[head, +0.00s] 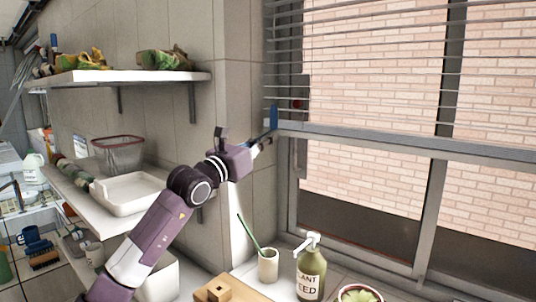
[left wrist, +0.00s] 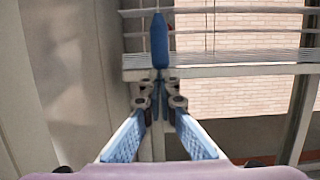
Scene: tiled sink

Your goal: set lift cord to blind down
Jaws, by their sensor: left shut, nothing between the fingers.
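The lift cord's blue handle (head: 274,117) hangs at the left edge of the window blind, and it also shows upright in the left wrist view (left wrist: 159,40). The blind's slats (head: 360,42) cover the upper window, above a wide grey bar (head: 400,143). My left gripper (head: 262,142) is shut and empty, its fingertips just below the blue handle in the head view. In the left wrist view the fingertips (left wrist: 157,100) are close together, with the handle straight beyond them. Whether they touch it I cannot tell. My right gripper is not in view.
A pump bottle (head: 311,275) and a cup (head: 268,265) stand on the sill below.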

